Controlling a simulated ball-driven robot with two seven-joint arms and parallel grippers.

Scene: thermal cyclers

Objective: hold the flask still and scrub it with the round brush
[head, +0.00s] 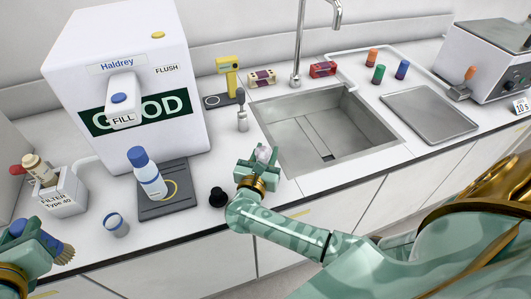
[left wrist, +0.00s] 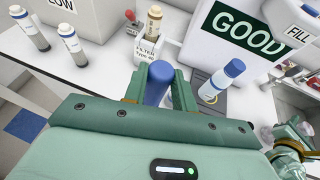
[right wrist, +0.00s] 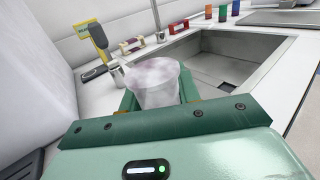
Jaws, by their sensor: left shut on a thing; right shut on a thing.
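My left gripper (head: 38,238) is shut on a brush at the lower left of the head view. The brush has brown bristles (head: 62,253) and a blue handle, which also shows between the fingers in the left wrist view (left wrist: 158,82). My right gripper (head: 258,168) is shut on a small translucent, whitish flask (head: 264,153) near the counter's front edge, left of the sink. The flask also shows in the right wrist view (right wrist: 155,82), with a faint pinkish tint near its top; the fingers hide its sides. Brush and flask are well apart.
A white dispenser (head: 185,70) stands at the back left. A blue-capped bottle (head: 150,178) stands on a dark tray (head: 178,205). A black knob-like piece (head: 217,197) and a small blue-topped jar (head: 116,225) lie between my grippers. The sink (head: 285,140) is beyond my right gripper.

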